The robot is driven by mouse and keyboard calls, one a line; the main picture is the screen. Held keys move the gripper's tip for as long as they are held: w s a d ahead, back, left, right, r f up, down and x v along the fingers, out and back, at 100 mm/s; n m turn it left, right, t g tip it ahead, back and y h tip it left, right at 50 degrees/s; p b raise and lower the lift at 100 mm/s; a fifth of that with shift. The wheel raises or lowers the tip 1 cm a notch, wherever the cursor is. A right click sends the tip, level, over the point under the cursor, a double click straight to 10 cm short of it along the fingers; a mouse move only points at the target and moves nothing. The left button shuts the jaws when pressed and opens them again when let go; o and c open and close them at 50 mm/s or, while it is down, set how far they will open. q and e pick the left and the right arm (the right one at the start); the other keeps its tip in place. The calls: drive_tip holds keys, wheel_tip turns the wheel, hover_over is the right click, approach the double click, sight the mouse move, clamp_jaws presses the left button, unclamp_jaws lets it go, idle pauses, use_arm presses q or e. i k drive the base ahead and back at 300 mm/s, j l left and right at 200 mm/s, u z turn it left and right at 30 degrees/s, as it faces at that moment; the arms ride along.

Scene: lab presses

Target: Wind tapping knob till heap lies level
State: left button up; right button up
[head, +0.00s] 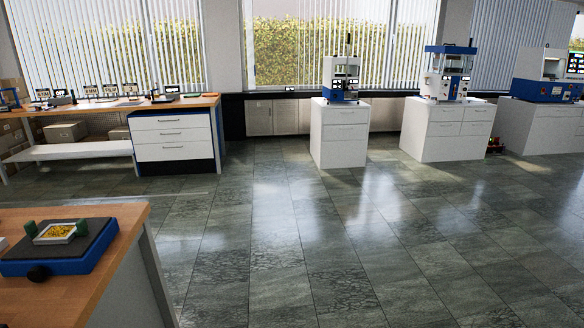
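A blue device with a dark grey top plate (86,247) stands on the wooden bench at the lower left. A small light-coloured square tray (67,232) sits on the plate between two green blocks. A yellow heap (55,231) lies in the tray; how level it is is too small to tell. A dark round knob (38,273) sticks out of the blue front side; I cannot tell if it is the tapping knob. Neither of my grippers is in view.
The wooden bench (80,300) ends at its right edge. Tiled floor (300,240) lies open beyond. White cabinets carrying lab presses (342,78) stand along the back. A long bench with drawers (172,140) stands at the back left.

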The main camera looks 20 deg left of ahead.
sight(35, 275)
drive_tip(key=i+l+u, duration=0.1)
drive_tip(key=u, duration=0.35)
drive_tip(key=i+l+u, duration=0.15)
drive_tip(key=u, duration=0.35)
drive_tip(key=i+l+u, duration=0.15)
drive_tip(key=u, duration=0.3)
drive_tip(key=i+l+u, duration=0.1)
drive_tip(key=u, duration=0.25)
drive_tip(key=i+l+u, duration=0.1)
drive_tip(key=l+u, duration=0.5)
drive_tip(key=u, duration=0.15)
